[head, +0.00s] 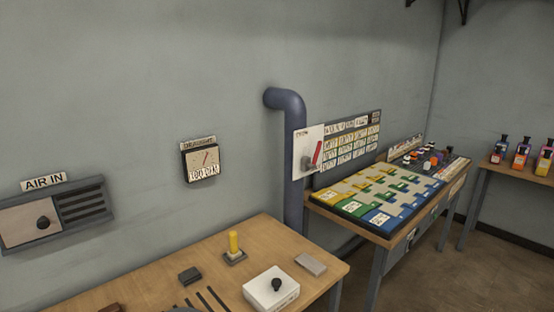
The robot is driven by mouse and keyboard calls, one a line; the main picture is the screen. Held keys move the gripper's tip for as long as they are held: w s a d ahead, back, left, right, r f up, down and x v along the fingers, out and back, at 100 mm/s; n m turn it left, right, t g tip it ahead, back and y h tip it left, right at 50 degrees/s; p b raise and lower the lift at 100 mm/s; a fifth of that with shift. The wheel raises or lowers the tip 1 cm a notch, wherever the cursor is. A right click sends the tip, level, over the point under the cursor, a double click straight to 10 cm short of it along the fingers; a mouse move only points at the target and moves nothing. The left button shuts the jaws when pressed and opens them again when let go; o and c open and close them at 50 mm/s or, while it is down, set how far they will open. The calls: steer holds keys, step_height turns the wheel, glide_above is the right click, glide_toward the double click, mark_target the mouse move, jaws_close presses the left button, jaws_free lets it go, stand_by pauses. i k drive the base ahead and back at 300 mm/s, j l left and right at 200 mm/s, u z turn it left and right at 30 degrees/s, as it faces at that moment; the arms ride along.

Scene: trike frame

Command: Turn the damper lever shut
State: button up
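A dark blue-grey pipe (293,190) comes out of the wall and runs down behind the near table. A white plate (303,142) stands beside the pipe. A small lever with a grey hub (307,164) is on this plate, and a red strip (317,152) shows at its right. I take this to be the damper lever, but it is too small to read its exact setting.
A wooden table (130,285) in front holds a white box with a black knob (272,288) and a yellow post (234,243). A gauge (201,162) and an "AIR IN" vent (83,206) are on the wall. A second table holds a coloured board (382,197).

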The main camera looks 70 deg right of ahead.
mark_target(313, 165)
steer(key=z, duration=2.7)
steer(key=i+l+u, duration=0.1)
steer(key=i+l, duration=0.5)
steer(key=l, duration=0.2)
steer(key=i+l+u, duration=0.15)
steer(key=i+l, duration=0.15)
steer(key=l, duration=0.1)
